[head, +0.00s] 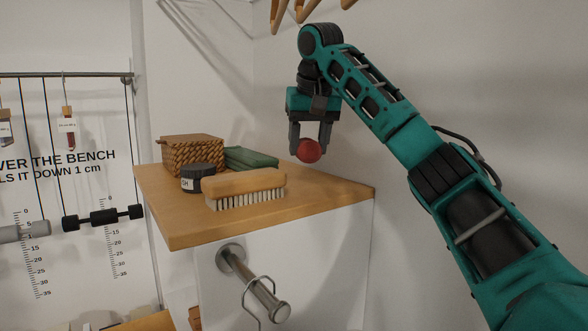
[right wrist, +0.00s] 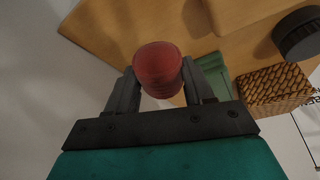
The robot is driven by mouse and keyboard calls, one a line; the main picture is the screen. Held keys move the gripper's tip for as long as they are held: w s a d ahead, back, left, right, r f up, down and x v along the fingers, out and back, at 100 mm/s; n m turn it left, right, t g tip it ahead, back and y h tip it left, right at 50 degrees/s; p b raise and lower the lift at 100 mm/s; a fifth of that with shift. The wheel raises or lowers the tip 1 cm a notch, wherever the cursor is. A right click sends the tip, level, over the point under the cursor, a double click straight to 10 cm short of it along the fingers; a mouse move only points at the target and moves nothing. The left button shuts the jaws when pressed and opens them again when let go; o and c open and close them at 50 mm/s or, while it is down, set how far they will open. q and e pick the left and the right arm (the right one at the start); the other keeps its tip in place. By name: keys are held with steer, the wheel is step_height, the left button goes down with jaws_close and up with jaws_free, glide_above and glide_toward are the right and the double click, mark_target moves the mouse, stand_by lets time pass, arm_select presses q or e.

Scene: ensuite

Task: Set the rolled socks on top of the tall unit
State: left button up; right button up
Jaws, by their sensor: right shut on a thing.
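The rolled socks (head: 309,150) are a red, rounded bundle between the fingers of my right gripper (head: 310,140). The gripper points down and is shut on them. In the right wrist view the rolled socks (right wrist: 159,68) sit between both fingertips (right wrist: 160,85). The tall unit (head: 330,198) is white with a light wooden top. The socks are over the back right part of that top; I cannot tell how big the gap below them is. The wooden top (right wrist: 110,30) also shows in the right wrist view. My left gripper is not in view.
On the top's left and middle stand a woven basket (head: 192,155), a dark round tin (head: 197,179), a folded green cloth (head: 250,158) and a wooden brush (head: 245,188). The top's right part is bare. A metal peg (head: 255,285) juts from the unit's front. Wooden hangers (head: 300,10) hang above.

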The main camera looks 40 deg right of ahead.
steer(key=shift+f, duration=2.7)
steer(key=shift+f, duration=0.1)
steer(key=o, duration=1.1)
steer(key=shift+v, duration=6.15)
